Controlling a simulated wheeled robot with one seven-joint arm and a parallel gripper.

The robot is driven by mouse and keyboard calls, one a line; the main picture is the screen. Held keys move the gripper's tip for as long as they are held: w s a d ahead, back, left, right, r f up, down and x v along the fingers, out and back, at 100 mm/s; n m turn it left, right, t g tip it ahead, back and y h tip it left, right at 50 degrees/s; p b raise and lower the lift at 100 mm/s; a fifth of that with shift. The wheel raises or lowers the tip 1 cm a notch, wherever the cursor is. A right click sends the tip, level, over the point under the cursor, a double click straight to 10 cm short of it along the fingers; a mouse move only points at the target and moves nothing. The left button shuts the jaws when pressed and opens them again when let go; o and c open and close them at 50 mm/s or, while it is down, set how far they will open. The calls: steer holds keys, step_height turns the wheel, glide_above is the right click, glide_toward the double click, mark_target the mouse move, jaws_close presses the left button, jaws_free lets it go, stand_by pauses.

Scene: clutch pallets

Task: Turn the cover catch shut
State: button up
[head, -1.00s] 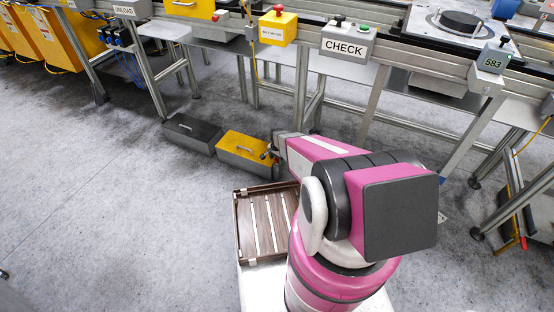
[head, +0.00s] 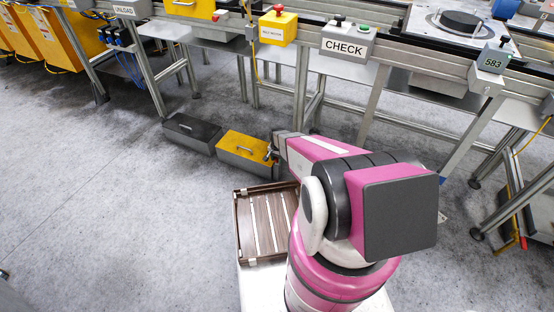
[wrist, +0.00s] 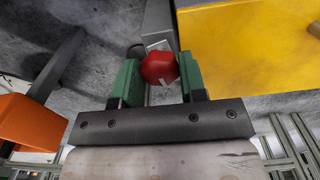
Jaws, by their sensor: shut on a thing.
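A red knob (wrist: 160,68), which looks like the catch, sits between the green fingers of my gripper (wrist: 158,80) in the wrist view. The fingers press on it from both sides. The yellow cover (wrist: 250,45) fills the upper right of that view, beside the knob. In the head view, the yellow-topped box (head: 246,148) stands on the floor, and my gripper (head: 270,152) is at its right end. The knob is too small there to make out its turn, and my arm partly hides that end.
A dark grey box (head: 192,132) stands left of the yellow-topped one. A brown slatted tray (head: 236,228) lies beside my arm's base. Conveyor frames with a CHECK box (head: 347,43) stand behind. An orange thing (wrist: 30,122) is at left in the wrist view. Floor at left is clear.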

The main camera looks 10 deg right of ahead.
steer(key=n, duration=0.4)
steer(key=shift+n, duration=0.3)
steer(key=n, duration=0.3)
steer(key=shift+n, duration=0.4)
steer(key=n, duration=0.3)
steer(key=shift+d+n, duration=0.1)
steer(key=shift+n, duration=2)
steer(key=o, duration=0.9)
steer(key=shift+r, duration=0.1)
step_height(320, 180, up, 11)
steer(key=shift+f, duration=0.15)
